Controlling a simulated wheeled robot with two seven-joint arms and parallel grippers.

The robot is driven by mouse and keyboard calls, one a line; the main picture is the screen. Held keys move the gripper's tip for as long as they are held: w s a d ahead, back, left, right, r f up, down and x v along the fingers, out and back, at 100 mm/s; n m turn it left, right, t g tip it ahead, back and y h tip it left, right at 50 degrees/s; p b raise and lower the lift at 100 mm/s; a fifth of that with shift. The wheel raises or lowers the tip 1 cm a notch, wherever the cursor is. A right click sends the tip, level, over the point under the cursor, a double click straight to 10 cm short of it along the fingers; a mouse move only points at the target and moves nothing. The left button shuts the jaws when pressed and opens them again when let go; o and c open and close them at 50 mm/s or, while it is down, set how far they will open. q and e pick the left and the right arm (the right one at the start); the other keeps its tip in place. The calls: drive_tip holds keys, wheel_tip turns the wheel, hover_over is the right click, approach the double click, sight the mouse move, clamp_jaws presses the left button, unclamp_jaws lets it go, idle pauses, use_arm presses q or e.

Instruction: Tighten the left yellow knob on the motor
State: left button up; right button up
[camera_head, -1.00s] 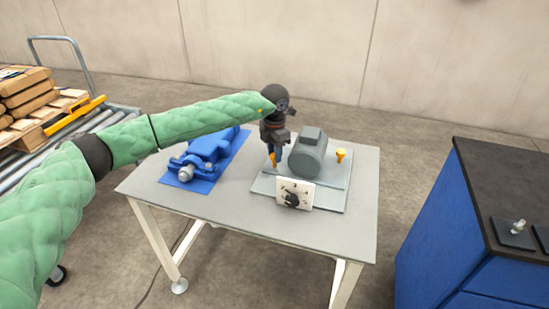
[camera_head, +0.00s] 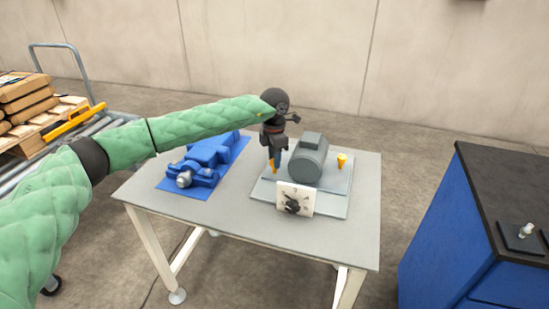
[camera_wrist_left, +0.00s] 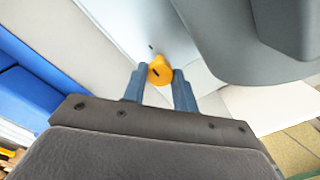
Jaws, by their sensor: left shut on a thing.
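The grey motor (camera_head: 308,160) sits on a light plate (camera_head: 333,200) on the table. The left yellow knob (camera_head: 273,165) is just left of the motor, partly hidden by my left gripper (camera_head: 273,158), which points down at it. In the left wrist view the yellow knob (camera_wrist_left: 160,70) lies between the two blue-grey fingertips of my left gripper (camera_wrist_left: 159,76), which is shut on it. A second yellow knob (camera_head: 342,160) stands right of the motor. My right gripper is not in view.
A white dial panel (camera_head: 295,199) stands at the plate's front. A blue machine (camera_head: 207,158) on a blue mat is to the left on the table (camera_head: 230,212). A blue cabinet (camera_head: 440,230) stands right, with floor between.

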use_arm(q)
drive_tip(key=o, duration=1)
drive_tip(key=shift+c, duration=0.2)
drive_tip(key=shift+r, duration=0.15)
